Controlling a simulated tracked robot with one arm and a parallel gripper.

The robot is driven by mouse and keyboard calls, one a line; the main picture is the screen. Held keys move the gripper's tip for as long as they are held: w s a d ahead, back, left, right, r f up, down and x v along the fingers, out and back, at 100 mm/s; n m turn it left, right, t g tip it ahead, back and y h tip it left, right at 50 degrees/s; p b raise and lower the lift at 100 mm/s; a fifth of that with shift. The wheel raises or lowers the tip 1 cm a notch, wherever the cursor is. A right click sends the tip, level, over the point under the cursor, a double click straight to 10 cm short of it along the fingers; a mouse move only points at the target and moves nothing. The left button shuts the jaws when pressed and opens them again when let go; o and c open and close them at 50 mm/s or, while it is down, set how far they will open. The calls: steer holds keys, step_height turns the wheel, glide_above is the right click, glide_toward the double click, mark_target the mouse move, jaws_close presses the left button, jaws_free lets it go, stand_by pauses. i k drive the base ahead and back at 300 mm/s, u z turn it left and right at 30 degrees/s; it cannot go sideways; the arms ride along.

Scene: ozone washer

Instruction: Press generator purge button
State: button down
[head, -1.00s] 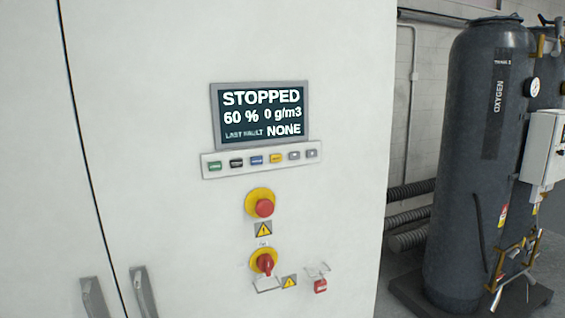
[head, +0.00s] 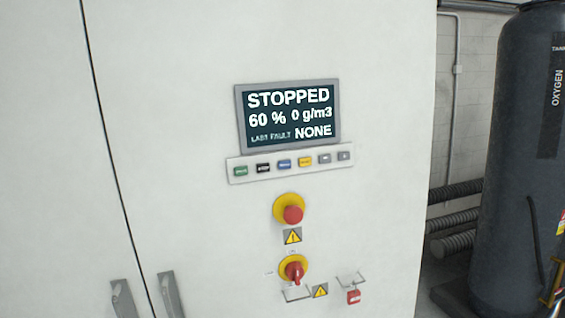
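The generator cabinet (head: 190,80) is white and fills most of the view. Its display (head: 288,115) reads STOPPED, 60 %, 0 g/m3, last fault NONE. Under the display is a button strip (head: 232,176) with a green button (head: 241,171), a black button (head: 263,167), a blue button (head: 284,164), a yellow button (head: 305,161) and two grey buttons (head: 324,158) (head: 344,155). The button labels are too small to read surely, so I cannot tell which is purge. My gripper is not in view.
Below the strip are a red emergency stop (head: 292,214) on a yellow ring and a red rotary switch (head: 293,272). A red padlock (head: 353,297) hangs beside it. Door handles (head: 170,295) are at lower left. A dark oxygen tank (head: 515,190) and corrugated hoses (head: 455,218) stand at right.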

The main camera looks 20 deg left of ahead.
mark_target(284, 164)
steer(key=i, duration=0.85)
steer(key=z, duration=0.05)
